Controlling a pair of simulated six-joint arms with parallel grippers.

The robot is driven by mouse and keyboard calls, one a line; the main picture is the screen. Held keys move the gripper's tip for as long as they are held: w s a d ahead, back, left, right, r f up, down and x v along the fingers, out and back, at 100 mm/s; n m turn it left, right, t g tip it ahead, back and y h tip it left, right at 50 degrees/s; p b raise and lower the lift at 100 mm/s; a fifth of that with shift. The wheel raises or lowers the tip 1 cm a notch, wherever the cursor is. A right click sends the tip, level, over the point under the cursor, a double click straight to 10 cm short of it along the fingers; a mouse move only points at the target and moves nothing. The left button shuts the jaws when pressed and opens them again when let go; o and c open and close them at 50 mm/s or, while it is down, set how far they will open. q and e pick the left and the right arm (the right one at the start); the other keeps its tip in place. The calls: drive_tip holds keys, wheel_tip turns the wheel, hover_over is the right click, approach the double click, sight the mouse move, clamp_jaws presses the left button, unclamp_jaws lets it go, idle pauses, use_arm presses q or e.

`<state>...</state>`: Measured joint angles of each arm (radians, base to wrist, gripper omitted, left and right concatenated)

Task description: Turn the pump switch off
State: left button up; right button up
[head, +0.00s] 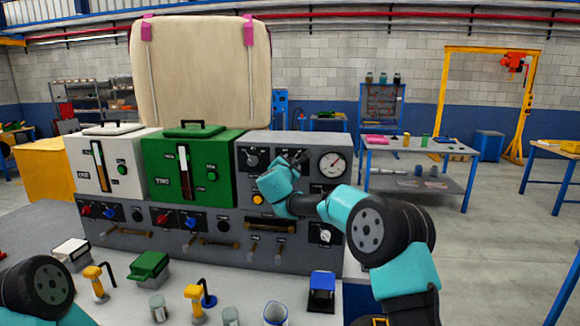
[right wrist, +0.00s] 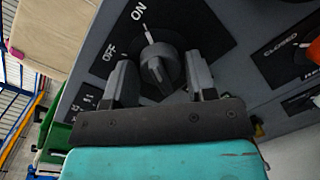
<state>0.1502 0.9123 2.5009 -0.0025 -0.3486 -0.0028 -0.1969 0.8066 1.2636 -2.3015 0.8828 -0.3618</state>
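The pump switch is a black rotary knob (right wrist: 160,70) on a dark plate marked ON and OFF in the right wrist view. A white pointer line above the knob lies towards ON. My right gripper (right wrist: 158,64) is open, with one finger on each side of the knob; I cannot tell whether either finger touches it. In the head view my right gripper (head: 297,160) is at the upper part of the grey panel (head: 245,190), left of the round gauge, and hides the knob behind it.
A second black knob (head: 252,160) sits left of my right gripper, above a yellow button (head: 257,198). The round gauge (head: 333,165) is to the right. Green (head: 188,170) and white (head: 108,160) tanks stand left. Small containers and yellow-handled tools stand on the front counter.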

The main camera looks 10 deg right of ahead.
drive_tip(key=c, duration=0.6)
drive_tip(key=shift+n, duration=0.5)
drive_tip(key=n, duration=0.5)
drive_tip(key=shift+f+n+t, duration=0.15)
drive_tip(key=shift+n+t, duration=0.15)
drive_tip(key=n, duration=0.6)
drive_tip(key=shift+d+t, duration=0.15)
drive_tip(key=shift+t, duration=0.15)
drive_tip(key=o, duration=0.9)
drive_tip(key=shift+o, duration=0.2)
drive_tip(key=shift+s, duration=0.1)
